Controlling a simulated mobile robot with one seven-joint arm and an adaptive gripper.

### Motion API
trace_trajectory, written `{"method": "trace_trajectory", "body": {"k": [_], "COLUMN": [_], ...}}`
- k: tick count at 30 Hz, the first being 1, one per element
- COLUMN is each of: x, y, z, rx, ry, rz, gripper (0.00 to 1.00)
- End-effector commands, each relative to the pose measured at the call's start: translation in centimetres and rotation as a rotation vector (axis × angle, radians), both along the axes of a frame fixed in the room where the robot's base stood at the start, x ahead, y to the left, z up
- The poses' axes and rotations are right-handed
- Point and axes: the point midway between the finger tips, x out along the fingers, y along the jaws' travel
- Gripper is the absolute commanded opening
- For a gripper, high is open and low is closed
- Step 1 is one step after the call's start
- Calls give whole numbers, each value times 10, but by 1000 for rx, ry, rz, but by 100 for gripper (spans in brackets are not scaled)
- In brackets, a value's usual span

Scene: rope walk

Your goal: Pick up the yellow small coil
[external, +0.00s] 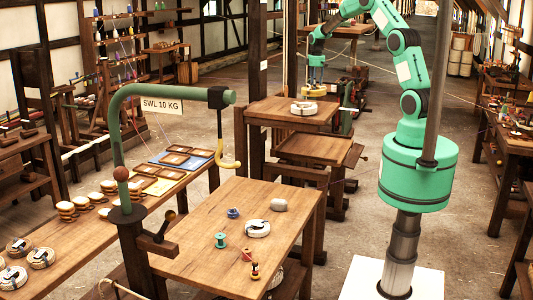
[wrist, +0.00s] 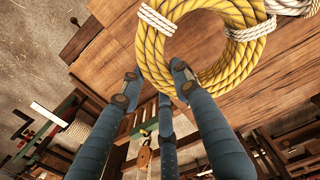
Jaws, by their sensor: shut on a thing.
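The yellow small coil (wrist: 152,58) is a ring of rope with white lashings, seen at the top middle of the wrist view. My gripper (wrist: 157,88) is shut on the near left part of its ring. One finger lies inside over the ring and the others stand along its outer side. In the external view my gripper (external: 315,84) points down above the back small table, with the coil a yellow patch at its fingertips. From these views I cannot tell how high the coil is above the tabletop.
A white coil (wrist: 290,5) lies close by the yellow one, and shows on the back table (external: 265,111) in the external view (external: 304,108). A dark wooden post (external: 257,60) stands left of my gripper. The front table (external: 190,262) holds spools and another pale coil (external: 257,228).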

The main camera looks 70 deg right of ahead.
Motion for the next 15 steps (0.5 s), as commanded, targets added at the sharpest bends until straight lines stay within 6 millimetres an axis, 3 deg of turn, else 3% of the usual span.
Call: {"method": "trace_trajectory", "body": {"k": [6, 15], "x": [0, 0], "y": [0, 0], "z": [30, 43], "rx": [-1, 0], "ry": [-1, 0], "rz": [0, 0], "gripper": [0, 0]}}
